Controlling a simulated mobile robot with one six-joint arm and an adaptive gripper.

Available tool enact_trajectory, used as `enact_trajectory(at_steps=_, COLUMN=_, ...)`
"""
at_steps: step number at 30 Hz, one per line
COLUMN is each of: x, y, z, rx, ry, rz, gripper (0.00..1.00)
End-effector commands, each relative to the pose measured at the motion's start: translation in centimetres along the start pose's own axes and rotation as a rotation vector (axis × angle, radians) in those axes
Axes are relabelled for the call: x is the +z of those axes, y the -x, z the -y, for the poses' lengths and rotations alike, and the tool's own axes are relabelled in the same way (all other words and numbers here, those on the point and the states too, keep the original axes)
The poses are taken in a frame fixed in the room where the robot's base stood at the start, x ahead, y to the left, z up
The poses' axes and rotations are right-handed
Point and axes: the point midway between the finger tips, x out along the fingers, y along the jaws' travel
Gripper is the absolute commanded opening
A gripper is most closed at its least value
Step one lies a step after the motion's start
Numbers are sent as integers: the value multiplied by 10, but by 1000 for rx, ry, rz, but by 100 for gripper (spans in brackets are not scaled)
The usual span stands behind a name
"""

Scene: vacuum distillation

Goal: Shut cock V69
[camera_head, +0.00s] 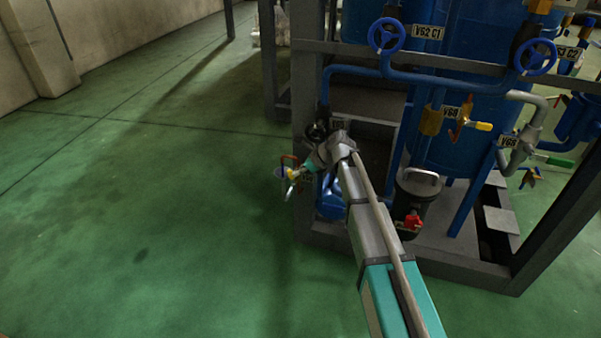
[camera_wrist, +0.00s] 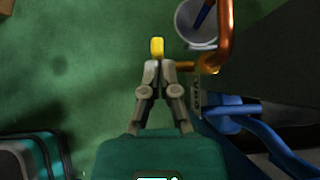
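The cock, which I take for V69, has a yellow handle (camera_wrist: 157,47) in the wrist view, joined toward an orange-copper pipe (camera_wrist: 223,40) on its right. My gripper (camera_wrist: 157,66) has its two fingers drawn close together at the near end of the handle. The yellow end sticks out just past the fingertips. In the head view my gripper (camera_head: 303,171) is at the small cock (camera_head: 292,173) at the left edge of the frame. A label plate (camera_wrist: 196,92) stands beside the fingers, but I cannot read it.
The grey steel frame (camera_head: 300,205) and blue piping are close on the right of my gripper. Handwheels (camera_head: 387,36) and other labelled cocks (camera_head: 468,124) are farther right. A dark canister (camera_head: 417,195) stands inside the frame. The green floor (camera_head: 140,220) at left is clear.

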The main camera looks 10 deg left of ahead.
Motion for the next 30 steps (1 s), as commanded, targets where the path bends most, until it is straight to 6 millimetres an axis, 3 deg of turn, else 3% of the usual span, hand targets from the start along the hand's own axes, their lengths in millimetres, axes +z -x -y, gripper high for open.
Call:
enact_trajectory(at_steps=13, x=17, y=-13, z=0, rx=1, ry=0, rz=1, gripper=0)
enact_trajectory(at_steps=30, x=20, y=-17, z=0, rx=0, ry=0, rz=0, gripper=0)
